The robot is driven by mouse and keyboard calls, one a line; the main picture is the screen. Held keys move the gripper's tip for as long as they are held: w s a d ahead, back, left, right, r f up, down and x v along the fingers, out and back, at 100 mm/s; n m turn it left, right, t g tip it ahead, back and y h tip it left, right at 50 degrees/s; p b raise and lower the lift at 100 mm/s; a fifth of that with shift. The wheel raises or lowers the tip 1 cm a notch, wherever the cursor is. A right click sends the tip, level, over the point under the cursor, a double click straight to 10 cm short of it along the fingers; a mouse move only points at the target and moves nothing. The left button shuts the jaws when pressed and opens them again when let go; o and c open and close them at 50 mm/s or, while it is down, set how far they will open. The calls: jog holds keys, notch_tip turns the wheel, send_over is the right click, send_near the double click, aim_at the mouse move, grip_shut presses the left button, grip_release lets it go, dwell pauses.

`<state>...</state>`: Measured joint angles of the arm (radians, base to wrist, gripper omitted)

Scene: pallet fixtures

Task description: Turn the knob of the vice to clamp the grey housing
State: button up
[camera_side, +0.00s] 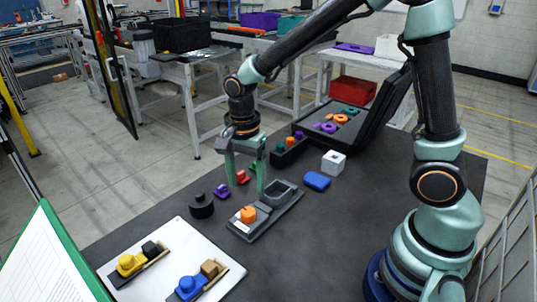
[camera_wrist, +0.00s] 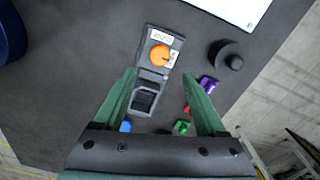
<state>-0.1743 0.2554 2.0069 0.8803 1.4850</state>
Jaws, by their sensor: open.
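The vice (camera_side: 268,222) is a flat grey fixture on the dark table, with an orange knob (camera_side: 248,214) at its near end. In the wrist view the knob (camera_wrist: 160,55) sits on the vice plate (camera_wrist: 175,43) beside a white label. The grey housing (camera_side: 284,188), an open hollow box, sits at the vice's other end; it also shows in the wrist view (camera_wrist: 145,101). My gripper (camera_side: 251,190) is open and empty, pointing down above the vice. In the wrist view its fingertips (camera_wrist: 160,74) are apart, with the knob just beyond the gap between them.
A black round piece (camera_side: 202,206) and a purple part (camera_side: 222,192) lie left of the vice. A blue block (camera_side: 317,180) and a white cube (camera_side: 333,162) lie right. An open case (camera_side: 375,118) with parts stands behind; a white board (camera_side: 180,248) lies in front.

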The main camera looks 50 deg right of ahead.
aim_at(248, 210)
notch_tip(248, 210, down, 8)
jog(key=shift+f, duration=0.1)
dwell(0.4)
grip_shut()
